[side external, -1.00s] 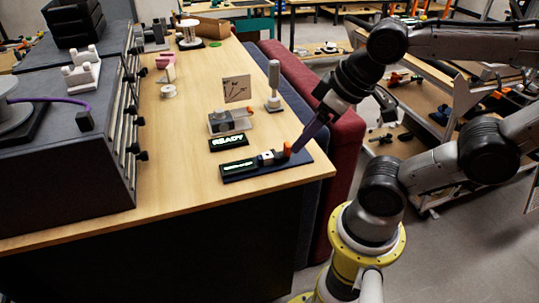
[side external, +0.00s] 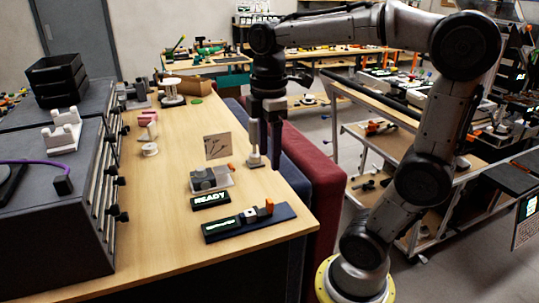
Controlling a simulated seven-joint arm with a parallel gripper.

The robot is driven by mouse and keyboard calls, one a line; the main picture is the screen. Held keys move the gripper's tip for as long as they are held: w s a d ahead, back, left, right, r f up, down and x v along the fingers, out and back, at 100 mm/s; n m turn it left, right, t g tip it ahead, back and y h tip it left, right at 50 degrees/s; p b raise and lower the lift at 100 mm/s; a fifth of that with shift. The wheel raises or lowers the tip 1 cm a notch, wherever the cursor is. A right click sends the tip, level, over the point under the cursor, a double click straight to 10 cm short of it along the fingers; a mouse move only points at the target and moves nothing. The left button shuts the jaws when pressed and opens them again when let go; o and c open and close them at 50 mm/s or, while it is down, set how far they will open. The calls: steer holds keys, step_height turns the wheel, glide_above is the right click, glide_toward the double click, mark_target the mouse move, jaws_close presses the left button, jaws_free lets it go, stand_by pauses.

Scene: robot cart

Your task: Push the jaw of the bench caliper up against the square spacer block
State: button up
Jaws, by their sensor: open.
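The bench caliper lies near the front right of the wooden table, on a dark blue base (side external: 284,214). A black display with green text (side external: 222,226) sits at its left end. A small orange part (side external: 269,206), seemingly on the jaw, stands upright toward the right. A pale squarish block (side external: 248,215), which looks like the spacer block, sits between display and orange part. The gap between jaw and block is too small to judge. My gripper (side external: 268,155) is open, pointing down behind and above the caliper, apart from it. Its fingers overlap the view of a grey post.
A READY sign (side external: 211,200) and a clear box with a grey part (side external: 210,179) stand behind the caliper. The grey post (side external: 254,140) stands near the table's right edge. A picture card (side external: 217,146) stands nearby. The front left of the table is clear.

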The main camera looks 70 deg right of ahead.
mark_target(269, 200)
step_height(269, 200, down, 14)
steer(key=shift+d+r, duration=0.1)
stand_by(0.5)
jaws_close()
stand_by(0.6)
